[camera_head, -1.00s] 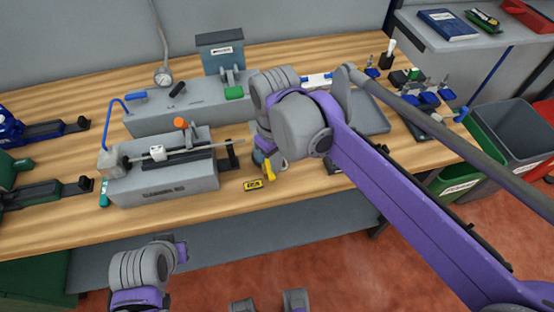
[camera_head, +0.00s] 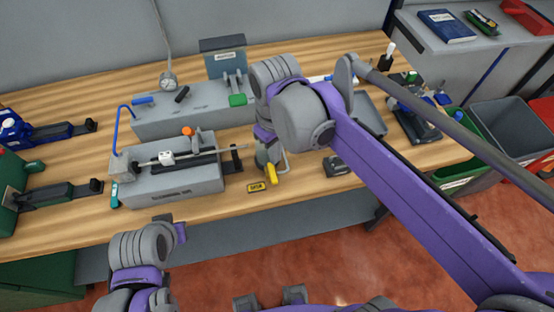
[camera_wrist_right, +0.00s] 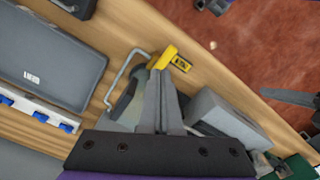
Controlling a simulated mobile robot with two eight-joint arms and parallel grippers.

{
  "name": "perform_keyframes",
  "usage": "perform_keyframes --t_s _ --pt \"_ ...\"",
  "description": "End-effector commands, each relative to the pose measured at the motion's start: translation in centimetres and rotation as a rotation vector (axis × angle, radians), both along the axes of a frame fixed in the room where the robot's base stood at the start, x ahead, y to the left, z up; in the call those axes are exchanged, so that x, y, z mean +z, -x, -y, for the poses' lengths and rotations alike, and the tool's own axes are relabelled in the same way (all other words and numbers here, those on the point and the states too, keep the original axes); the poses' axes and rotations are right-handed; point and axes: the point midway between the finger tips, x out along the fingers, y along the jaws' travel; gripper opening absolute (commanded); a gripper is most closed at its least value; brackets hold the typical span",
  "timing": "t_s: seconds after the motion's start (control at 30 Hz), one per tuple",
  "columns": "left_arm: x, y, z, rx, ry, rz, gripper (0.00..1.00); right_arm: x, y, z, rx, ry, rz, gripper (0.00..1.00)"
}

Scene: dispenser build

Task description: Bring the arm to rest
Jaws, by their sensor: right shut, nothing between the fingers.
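My right arm reaches in from the right in the head view. Its gripper (camera_head: 266,157) points down over the bench, beyond the front edge's yellow label and partly hidden by its own wrist. In the right wrist view the two fingers (camera_wrist_right: 164,75) are together with nothing between them. Just past the tips is a yellow piece with a dark label (camera_wrist_right: 181,62); whether they touch is unclear. A grey bent handle (camera_wrist_right: 124,78) stands beside the fingers.
Left of the right gripper stands a grey fixture (camera_head: 172,186) with a rod and an orange knob. A long grey unit (camera_head: 200,112) stands behind it. A flat grey tray (camera_head: 368,112) lies to the right. Bins (camera_head: 512,128) stand beyond the bench's right end.

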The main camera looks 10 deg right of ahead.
Motion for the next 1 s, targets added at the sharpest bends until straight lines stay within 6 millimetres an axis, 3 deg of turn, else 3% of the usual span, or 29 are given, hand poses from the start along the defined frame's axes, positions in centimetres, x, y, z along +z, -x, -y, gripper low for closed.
perform_keyframes --t_s 0.47,0.57,0.8,1.0 --pt "-0.1 0.0 0.0 0.0 0.0 -0.001 0.0 -0.5 0.6 0.8 -0.032 -0.005 0.024 0.0" --pt "-0.1 0.0 0.0 0.0 0.0 -0.001 0.0 -1.6 2.0 2.7 -0.112 -0.023 0.088 0.0" --pt "-0.1 0.0 0.0 0.0 0.0 -0.001 0.0 -6.3 6.5 7.7 -0.383 -0.088 0.317 0.0" --pt "-0.1 0.0 0.0 0.0 0.0 -0.001 0.0 -9.1 8.9 9.9 -0.521 -0.125 0.443 0.0"
